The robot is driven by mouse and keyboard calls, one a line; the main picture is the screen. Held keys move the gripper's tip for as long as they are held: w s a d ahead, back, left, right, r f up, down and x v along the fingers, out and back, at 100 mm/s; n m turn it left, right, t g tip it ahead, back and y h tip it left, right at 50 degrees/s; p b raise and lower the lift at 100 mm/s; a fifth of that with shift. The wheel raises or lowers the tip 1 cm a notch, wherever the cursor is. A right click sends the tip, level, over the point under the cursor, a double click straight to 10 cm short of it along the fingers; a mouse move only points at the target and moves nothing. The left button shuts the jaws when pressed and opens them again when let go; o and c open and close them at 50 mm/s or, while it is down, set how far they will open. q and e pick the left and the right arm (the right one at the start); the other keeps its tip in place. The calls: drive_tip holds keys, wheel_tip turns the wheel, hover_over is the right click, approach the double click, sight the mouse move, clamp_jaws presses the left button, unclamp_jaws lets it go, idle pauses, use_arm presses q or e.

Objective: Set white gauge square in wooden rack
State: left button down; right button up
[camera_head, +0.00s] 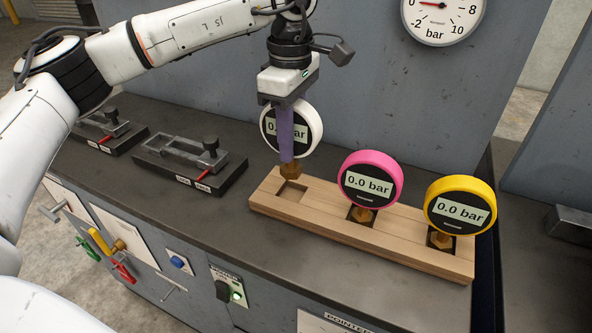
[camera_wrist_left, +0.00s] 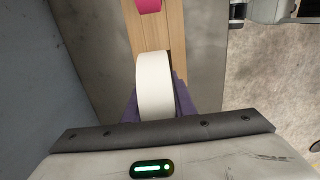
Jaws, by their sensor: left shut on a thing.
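The white gauge (camera_head: 309,127) is a round dial with a black face, a partly hidden "bar" display and a brass hex fitting below. My left gripper (camera_head: 286,143) is shut on it, with purple fingers over its face. The gauge hangs upright with its fitting just above the leftmost square pocket of the wooden rack (camera_head: 400,247). I cannot tell whether the fitting touches the pocket. In the left wrist view the white gauge (camera_wrist_left: 155,84) shows edge-on between the fingers, with the rack (camera_wrist_left: 158,32) beyond it. My right gripper is in neither view.
A pink gauge (camera_head: 370,180) stands in the rack's middle pocket and a yellow gauge (camera_head: 460,205) in the right one. Two dark clamp fixtures (camera_head: 189,163) sit on the bench to the left. A grey panel (camera_head: 400,105) with a large dial (camera_head: 443,18) rises behind the rack.

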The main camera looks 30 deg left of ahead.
sight(291, 167)
use_arm(q)
drive_tip(key=shift+s+f, duration=0.1)
drive_tip(key=shift+f, duration=3)
drive_tip(key=shift+f, duration=0.15)
drive_tip(key=c, duration=1.5)
unclamp_jaws()
wheel_tip(291, 167, up, 12)
drive_tip(key=shift+r, duration=0.15)
